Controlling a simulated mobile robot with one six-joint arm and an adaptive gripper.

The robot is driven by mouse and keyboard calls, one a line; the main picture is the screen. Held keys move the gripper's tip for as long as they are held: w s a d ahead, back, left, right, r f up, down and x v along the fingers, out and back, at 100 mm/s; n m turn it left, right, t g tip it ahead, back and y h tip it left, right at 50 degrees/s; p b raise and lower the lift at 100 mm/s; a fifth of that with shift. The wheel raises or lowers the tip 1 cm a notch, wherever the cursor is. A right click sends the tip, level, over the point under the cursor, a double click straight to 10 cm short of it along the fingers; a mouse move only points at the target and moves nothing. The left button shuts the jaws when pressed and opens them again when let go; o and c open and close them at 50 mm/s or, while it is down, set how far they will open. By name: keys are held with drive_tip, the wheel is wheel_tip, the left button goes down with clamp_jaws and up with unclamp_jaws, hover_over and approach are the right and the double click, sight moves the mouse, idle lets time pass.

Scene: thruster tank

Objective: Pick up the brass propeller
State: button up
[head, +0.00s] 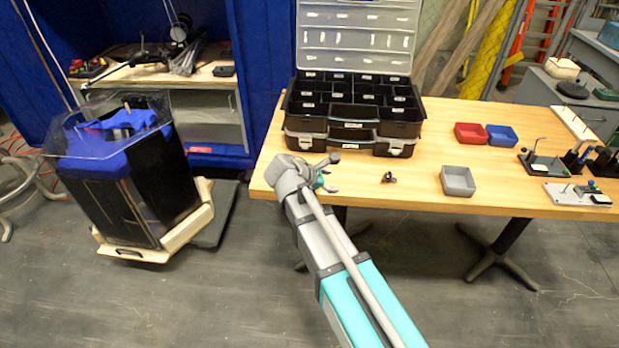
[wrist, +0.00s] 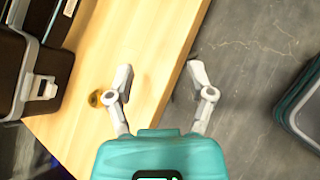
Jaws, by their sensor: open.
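A small brass-coloured thing, which looks like the brass propeller (wrist: 95,98), lies on the wooden table in the wrist view. It is beside the left finger, outside the gap between the fingers, and that finger may hide part of it. My gripper (wrist: 158,82) is open and empty, its fingers spread over the table's front edge. In the head view my gripper (head: 329,171) is over the table's front left part.
A black compartment toolbox (head: 353,112) with its lid up stands behind my gripper. A small dark thing (head: 389,177) lies to the right. Grey (head: 458,190), red (head: 470,141) and blue (head: 502,143) bins stand farther right. The table between toolbox and front edge is mostly clear.

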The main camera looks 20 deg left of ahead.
drive_tip(key=s+a+n+t+b, duration=0.3)
drive_tip(key=a+n, duration=0.4)
drive_tip(key=a, duration=0.7)
drive_tip(key=shift+s+t+y, duration=0.4)
drive_tip(key=shift+s+t, duration=0.1)
drive_tip(key=shift+s, duration=0.05)
drive_tip(key=b+x, duration=0.3)
drive_tip(key=x, duration=0.4)
drive_tip(key=shift+w+d+f, duration=0.1)
drive_tip(key=shift+w+f, duration=0.2)
drive_tip(key=shift+w+d+f+b, duration=0.1)
drive_tip(key=shift+w+d+b, duration=0.05)
drive_tip(key=shift+w+b, duration=0.2)
drive_tip(key=shift+a+b+x, duration=0.1)
drive_tip(key=shift+b+x, duration=0.3)
drive_tip(key=shift+x, duration=0.55)
drive_tip(key=shift+a+b+x, duration=0.15)
drive_tip(key=shift+b+x, duration=0.25)
drive_tip(key=shift+x, duration=1.4)
